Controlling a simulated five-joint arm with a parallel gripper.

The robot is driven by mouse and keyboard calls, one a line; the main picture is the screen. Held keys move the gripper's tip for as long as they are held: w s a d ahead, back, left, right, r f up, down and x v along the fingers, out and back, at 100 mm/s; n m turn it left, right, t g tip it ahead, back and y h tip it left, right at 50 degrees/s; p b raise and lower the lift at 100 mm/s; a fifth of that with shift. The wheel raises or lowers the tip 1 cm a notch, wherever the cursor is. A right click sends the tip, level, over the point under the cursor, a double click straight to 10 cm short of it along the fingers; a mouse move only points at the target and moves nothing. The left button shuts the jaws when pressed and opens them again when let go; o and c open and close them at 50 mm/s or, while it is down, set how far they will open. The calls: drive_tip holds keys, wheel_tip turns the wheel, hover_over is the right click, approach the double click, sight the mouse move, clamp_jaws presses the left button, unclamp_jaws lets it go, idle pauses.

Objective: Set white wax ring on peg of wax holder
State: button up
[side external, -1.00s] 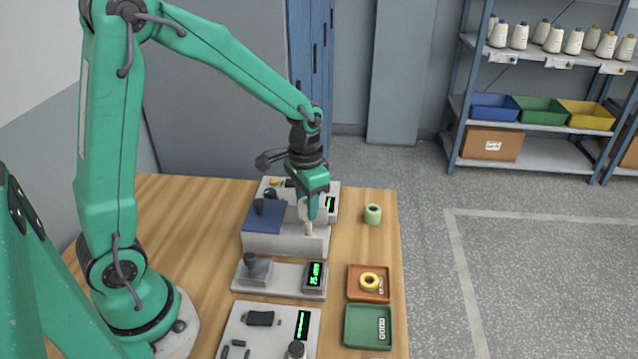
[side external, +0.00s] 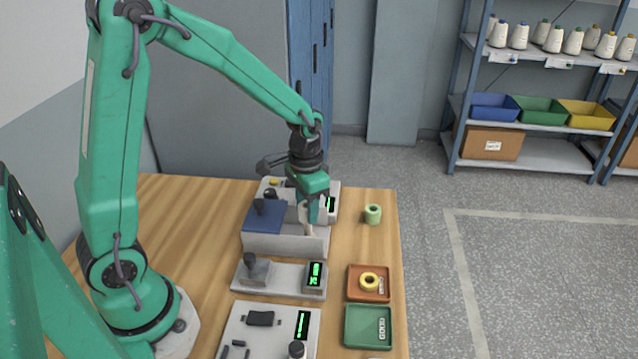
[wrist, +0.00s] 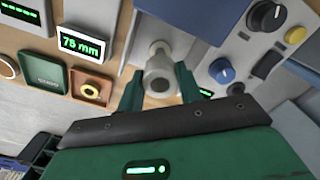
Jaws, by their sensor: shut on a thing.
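The white wax ring (wrist: 160,72) is between my two fingers in the wrist view, with its round end and dark hole towards the camera. My gripper (wrist: 159,90) is shut on it; in the side view my gripper (side external: 308,212) is low over the grey machine (side external: 275,243) with the blue panel. A pale, narrow upright piece (side external: 309,230), perhaps the peg of the wax holder, shows just below the fingers. I cannot tell whether the ring is around the peg or above it.
A pale green bobbin (side external: 373,214) stands alone on the wooden table. A yellow ring (side external: 369,281) lies in the orange tray (side external: 354,293); the green tray (side external: 353,327) is in front of it. A gauge with a green display (side external: 315,275) stands before the machine. Wood at left is clear.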

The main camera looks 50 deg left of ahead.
drive_tip(key=shift+f, duration=2.65)
idle(0.5)
drive_tip(key=o, duration=1)
drive_tip(key=shift+o, duration=0.2)
drive_tip(key=shift+r, duration=0.1)
drive_tip(key=shift+r, duration=3.8)
drive_tip(key=shift+r, duration=0.1)
